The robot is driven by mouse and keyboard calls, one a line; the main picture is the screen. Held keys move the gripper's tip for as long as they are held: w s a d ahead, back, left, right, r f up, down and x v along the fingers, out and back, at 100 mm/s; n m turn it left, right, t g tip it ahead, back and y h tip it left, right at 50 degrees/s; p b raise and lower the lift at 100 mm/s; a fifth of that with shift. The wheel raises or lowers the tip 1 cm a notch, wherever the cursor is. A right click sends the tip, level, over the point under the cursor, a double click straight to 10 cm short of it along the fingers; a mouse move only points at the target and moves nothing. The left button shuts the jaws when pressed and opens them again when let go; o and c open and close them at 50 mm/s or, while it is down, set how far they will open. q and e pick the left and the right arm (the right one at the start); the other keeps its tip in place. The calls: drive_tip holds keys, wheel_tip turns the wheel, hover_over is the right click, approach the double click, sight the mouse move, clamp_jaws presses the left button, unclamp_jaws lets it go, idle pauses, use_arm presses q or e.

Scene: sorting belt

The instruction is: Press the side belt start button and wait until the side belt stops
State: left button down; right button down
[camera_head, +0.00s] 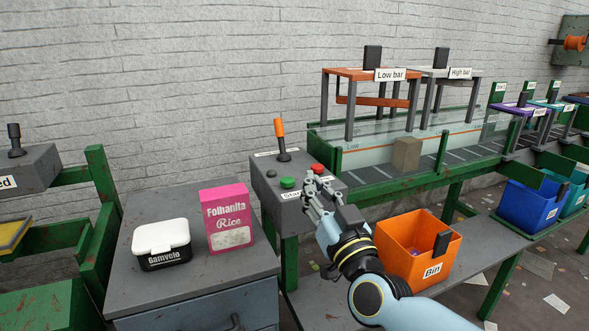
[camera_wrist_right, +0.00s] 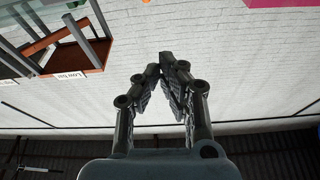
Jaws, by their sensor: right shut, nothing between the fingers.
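The grey control box (camera_head: 264,184) carries a green button (camera_head: 287,182), a red button (camera_head: 318,168) and an orange-tipped lever (camera_head: 280,130). A label starting with "Sta" shows below the green button, partly hidden. My right gripper (camera_head: 309,181) is shut and empty, over the box just right of the green button and near the red one. I cannot tell whether it touches the box. In the right wrist view its fingertips (camera_wrist_right: 168,58) meet, with nothing between them. The belt (camera_head: 375,170) carries a brown block (camera_head: 407,153) before the low bar gate (camera_head: 371,75). My left gripper is not in view.
A pink rice box (camera_head: 227,218) and a white-lidded container (camera_head: 161,244) stand on the grey cabinet (camera_head: 125,285) at left. An orange bin (camera_head: 393,262) sits on the lower shelf, close to my right forearm. A high bar gate (camera_head: 450,73) stands farther along the belt.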

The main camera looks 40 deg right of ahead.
drive_tip(key=shift+f, duration=0.1)
wheel_tip(320, 180, up, 2)
drive_tip(key=r, duration=0.1)
hover_over(294, 191)
drive_tip(key=shift+s+d+f, duration=0.1)
drive_tip(key=shift+f, duration=0.15)
wheel_tip(294, 191, down, 3)
drive_tip(key=shift+r+b, duration=0.1)
drive_tip(key=shift+b, duration=0.75)
drive_tip(key=shift+f+b, duration=0.3)
drive_tip(key=shift+f, duration=0.3)
